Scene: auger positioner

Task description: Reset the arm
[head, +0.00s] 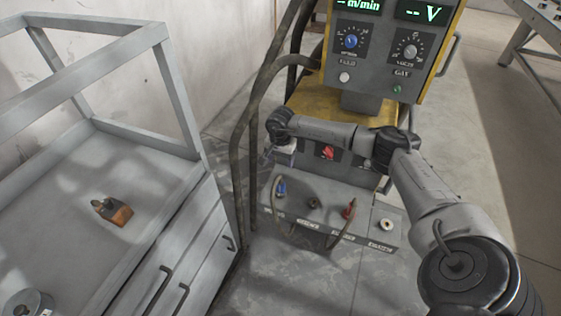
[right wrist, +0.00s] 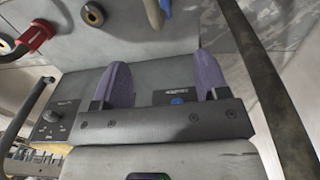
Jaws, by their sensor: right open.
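My right arm comes in from the right in the head view, bent across the front of a grey and yellow welding machine (head: 390,75). My right gripper (head: 272,160) is small and partly hidden there, just above the left part of the machine's lower socket panel (head: 315,222). In the right wrist view my right gripper (right wrist: 166,82) shows two purple fingers spread apart with nothing between them. A blue button (right wrist: 178,101) on a grey panel appears between the fingers; I cannot tell whether they touch the panel. My left gripper is not in view.
A blue plug (head: 281,188) and a red plug (head: 349,209) with cables sit on the socket panel. Thick dark hoses (head: 245,125) hang left of the machine. A grey workbench (head: 60,215) at left holds a small orange-brown block (head: 113,210). Floor at right is open.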

